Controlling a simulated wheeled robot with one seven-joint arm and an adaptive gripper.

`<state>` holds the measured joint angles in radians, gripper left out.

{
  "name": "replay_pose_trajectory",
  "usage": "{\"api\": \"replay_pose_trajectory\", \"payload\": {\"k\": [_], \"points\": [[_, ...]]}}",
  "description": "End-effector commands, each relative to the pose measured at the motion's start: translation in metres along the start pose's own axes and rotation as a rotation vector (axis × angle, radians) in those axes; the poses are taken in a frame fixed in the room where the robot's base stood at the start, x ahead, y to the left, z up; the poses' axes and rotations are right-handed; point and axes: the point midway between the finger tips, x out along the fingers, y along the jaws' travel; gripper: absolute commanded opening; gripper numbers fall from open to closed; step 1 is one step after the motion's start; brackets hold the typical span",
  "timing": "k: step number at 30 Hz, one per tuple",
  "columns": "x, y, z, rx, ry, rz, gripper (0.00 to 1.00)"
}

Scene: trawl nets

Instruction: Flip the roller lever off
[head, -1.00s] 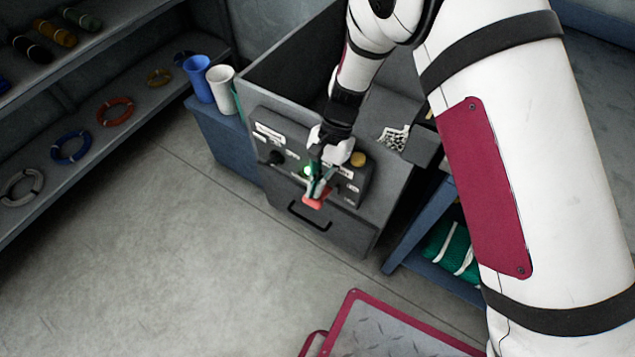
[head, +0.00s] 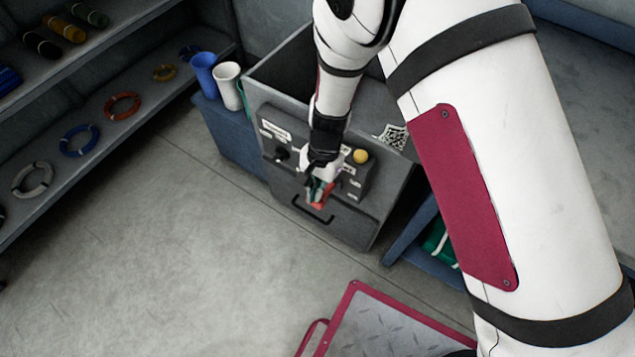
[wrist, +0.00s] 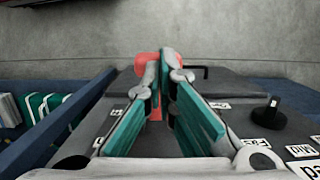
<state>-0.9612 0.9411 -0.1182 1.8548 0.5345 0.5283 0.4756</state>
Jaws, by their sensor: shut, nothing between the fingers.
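A red lever (head: 323,196) juts from the front of the grey control panel (head: 271,147), just above the black drawer handle. I take it to be the roller lever; the panel labels are too small to read. My gripper (head: 315,198) is at the panel with its green-padded fingers beside the lever, hiding part of it. In the wrist view, the fingertips (wrist: 165,57) are close together, and the lever's rounded red end (wrist: 146,62) shows beyond and left of them. More red shows behind the fingers. My gripper is shut and holds nothing. Whether it touches the lever is unclear.
The panel also carries a black knob (head: 281,154) at left and a yellow button (head: 361,156) at right. The drawer handle (head: 312,208) is below. Two cups (head: 228,86) stand left of the grey cabinet. A red-edged plate (head: 352,291) lies in front; floor between is clear.

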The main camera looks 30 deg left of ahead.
Motion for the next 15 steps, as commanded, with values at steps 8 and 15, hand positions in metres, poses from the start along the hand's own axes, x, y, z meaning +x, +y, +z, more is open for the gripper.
{"api": "replay_pose_trajectory", "payload": {"k": [8,15], "points": [[0.018,0.0,0.011,-0.006,0.212,0.004,0.0],[0.033,0.001,0.01,0.001,0.235,0.001,0.0]]}}
